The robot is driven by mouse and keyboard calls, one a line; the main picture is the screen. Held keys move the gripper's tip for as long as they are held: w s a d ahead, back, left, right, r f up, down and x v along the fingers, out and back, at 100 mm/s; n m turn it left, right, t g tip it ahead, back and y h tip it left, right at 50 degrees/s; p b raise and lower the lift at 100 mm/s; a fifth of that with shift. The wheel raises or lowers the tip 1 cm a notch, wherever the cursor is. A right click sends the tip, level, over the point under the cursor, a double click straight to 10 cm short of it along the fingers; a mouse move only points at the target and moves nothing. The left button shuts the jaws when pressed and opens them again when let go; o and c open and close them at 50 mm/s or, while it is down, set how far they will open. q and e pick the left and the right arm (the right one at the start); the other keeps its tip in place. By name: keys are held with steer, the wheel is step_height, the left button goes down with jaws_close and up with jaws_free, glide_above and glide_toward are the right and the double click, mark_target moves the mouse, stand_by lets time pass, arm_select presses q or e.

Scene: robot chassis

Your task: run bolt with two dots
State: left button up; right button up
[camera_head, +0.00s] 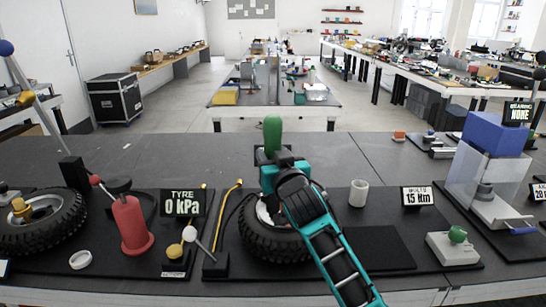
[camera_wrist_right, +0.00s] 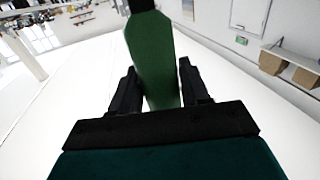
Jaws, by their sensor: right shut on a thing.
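My right gripper (camera_head: 273,155) is shut on a green tool (camera_head: 272,133), whose green part stands up above the teal wrist. In the right wrist view, the tool (camera_wrist_right: 150,60) passes between the two black fingers of the gripper (camera_wrist_right: 158,85), with a dark end at the top. The gripper is above a black tyre (camera_head: 262,240), with my forearm covering part of the wheel. A bolt with two dots cannot be made out; the hub is mostly hidden. My left gripper is not in view.
A sign reading 15 Nm (camera_head: 417,196) and a pale cup (camera_head: 358,193) stand right of the wheel. A red pump (camera_head: 132,225) and a "0 kPa" tyre sign (camera_head: 183,203) are to the left. A green-knobbed box (camera_head: 452,248) and a blue-topped clear bin (camera_head: 497,133) are at right.

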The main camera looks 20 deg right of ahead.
mark_target(275, 139)
steer(key=shift+f, duration=0.5)
stand_by(0.9)
steer(key=shift+r, duration=0.1)
steer(key=shift+r, duration=0.25)
step_height(275, 139, up, 5)
steer(key=p, duration=0.3)
steer(key=shift+r+p, duration=0.15)
steer(key=shift+p, duration=0.2)
steer(key=shift+r, duration=0.1)
